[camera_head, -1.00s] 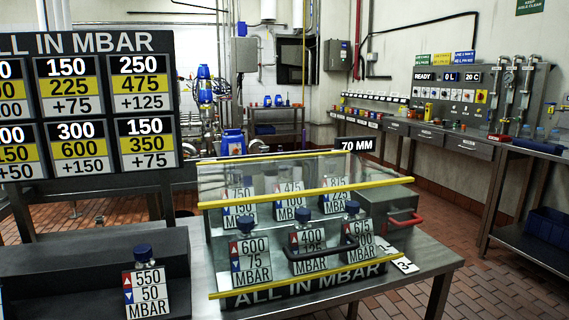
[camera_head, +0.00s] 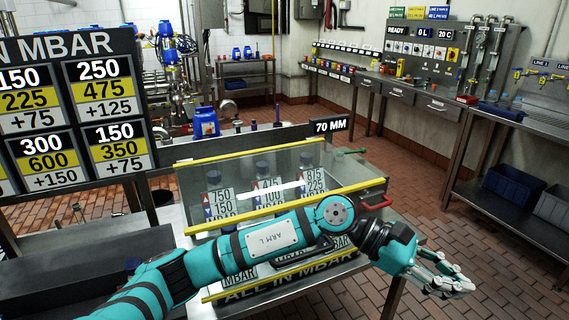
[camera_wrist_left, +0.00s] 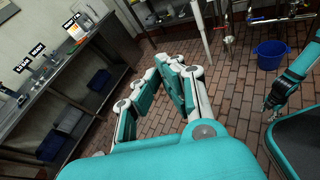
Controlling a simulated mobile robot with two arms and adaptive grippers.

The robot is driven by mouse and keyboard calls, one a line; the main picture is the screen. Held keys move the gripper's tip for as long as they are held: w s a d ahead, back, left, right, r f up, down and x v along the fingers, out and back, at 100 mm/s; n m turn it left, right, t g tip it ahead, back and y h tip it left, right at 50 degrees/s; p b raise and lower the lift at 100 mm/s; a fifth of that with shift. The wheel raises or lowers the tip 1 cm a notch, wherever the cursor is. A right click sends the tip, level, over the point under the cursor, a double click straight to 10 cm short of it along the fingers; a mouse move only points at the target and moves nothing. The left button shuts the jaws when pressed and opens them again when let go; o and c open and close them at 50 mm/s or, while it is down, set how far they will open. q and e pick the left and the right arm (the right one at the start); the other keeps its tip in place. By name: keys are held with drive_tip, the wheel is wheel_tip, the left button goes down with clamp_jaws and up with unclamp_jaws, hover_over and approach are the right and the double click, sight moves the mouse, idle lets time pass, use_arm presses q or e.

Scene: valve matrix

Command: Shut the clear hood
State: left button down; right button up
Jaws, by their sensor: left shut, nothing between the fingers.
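The clear hood (camera_head: 336,166) has yellow-edged panes and sits on the metal table, around several numbered valve blocks (camera_head: 265,190). My left arm crosses in front and covers much of its front and the black handle (camera_head: 318,243). I cannot tell how far open it is. My left gripper (camera_head: 458,284) is shut and empty, past the hood's right side, over the floor and apart from the hood. Its fingers fill the middle of the left wrist view (camera_wrist_left: 178,68). Part of my right arm, with a dark end (camera_wrist_left: 272,100), shows at that view's right edge; its jaws are unclear.
A red handle (camera_head: 377,203) sticks out at the hood's right side, with a "70 MM" sign (camera_head: 331,125) behind. The pressure board (camera_head: 75,100) stands at the left. Benches line the right wall. The brick floor (camera_head: 420,200) between is clear.

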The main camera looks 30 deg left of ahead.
use_arm(q)
drive_tip(key=w+a+r+m+t+y+p, duration=0.1)
drive_tip(key=w+a+r+m+y+p, duration=0.15)
drive_tip(key=a+r+y, duration=0.6)
drive_tip(key=w+a+r+m+y+p, duration=0.1)
drive_tip(key=w+a+y+p, duration=0.2)
drive_tip(key=a, duration=1.1)
drive_tip(key=w+a+r+m+t+y+p, duration=0.1)
drive_tip(key=w+a+r+m+y+p, duration=0.15)
drive_tip(key=a+r+y, duration=0.6)
drive_tip(key=n+h+p, duration=0.1)
drive_tip(key=h+p, duration=0.2)
drive_tip(key=p, duration=0.1)
hover_over(284, 202)
drive_tip(key=f, duration=1.5)
drive_tip(key=shift+s+d+f, duration=0.15)
drive_tip(key=shift+s+d, duration=0.1)
drive_tip(key=shift+s, duration=0.05)
drive_tip(key=shift+f+p, duration=0.3)
drive_tip(key=shift+f, duration=0.55)
use_arm(e)
drive_tip(key=s+d+r, duration=0.2)
drive_tip(key=s+r, duration=0.6)
drive_tip(key=s, duration=0.2)
drive_tip(key=shift+g, duration=0.4)
use_arm(q)
drive_tip(key=shift+d, duration=0.1)
use_arm(e)
drive_tip(key=shift+s+f, duration=0.1)
drive_tip(key=shift+f, duration=0.05)
